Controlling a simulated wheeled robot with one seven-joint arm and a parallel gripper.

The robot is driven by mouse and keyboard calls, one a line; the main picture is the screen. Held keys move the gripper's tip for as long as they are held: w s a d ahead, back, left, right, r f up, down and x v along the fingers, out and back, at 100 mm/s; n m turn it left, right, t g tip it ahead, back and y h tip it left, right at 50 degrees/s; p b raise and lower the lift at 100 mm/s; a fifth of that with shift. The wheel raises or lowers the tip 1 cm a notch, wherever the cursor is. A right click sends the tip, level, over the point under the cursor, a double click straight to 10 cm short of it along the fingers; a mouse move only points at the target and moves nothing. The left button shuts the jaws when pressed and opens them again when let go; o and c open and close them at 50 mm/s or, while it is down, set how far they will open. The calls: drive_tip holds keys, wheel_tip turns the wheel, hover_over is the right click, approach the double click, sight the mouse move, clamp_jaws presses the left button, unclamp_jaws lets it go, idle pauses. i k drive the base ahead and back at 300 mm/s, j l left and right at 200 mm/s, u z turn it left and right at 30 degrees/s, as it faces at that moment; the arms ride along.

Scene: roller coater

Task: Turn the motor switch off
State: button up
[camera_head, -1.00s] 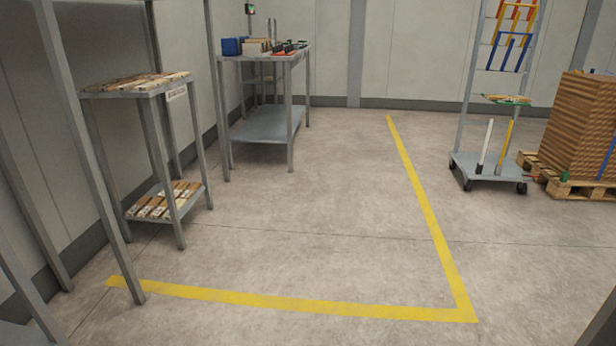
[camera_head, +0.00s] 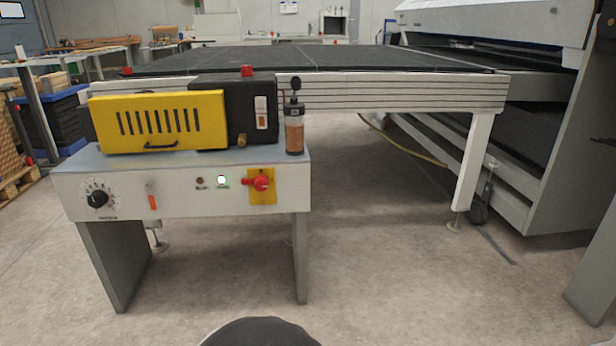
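The roller coater's control panel (camera_head: 180,207) faces me on the left. A red rotary switch (camera_head: 262,183) sits on a yellow plate at its right end; its knob looks turned sideways. Beside it a lamp glows green-white (camera_head: 221,180), and another lamp (camera_head: 199,181) looks dark. A black dial (camera_head: 97,198) and a small orange-tipped lever (camera_head: 152,200) are further left. A pale switch plate (camera_head: 262,112) is on the black housing above. The labels are too small to read, so I cannot tell which one is marked motor. My gripper is not in view.
A yellow vented cover (camera_head: 158,121) and a small bottle (camera_head: 294,130) stand on top of the machine. A long dark-topped table (camera_head: 330,60) stretches behind. A large white machine (camera_head: 560,130) is at right. The floor (camera_head: 400,290) in front is clear.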

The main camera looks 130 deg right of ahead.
sight(261, 182)
drive_tip(key=z, duration=4.05)
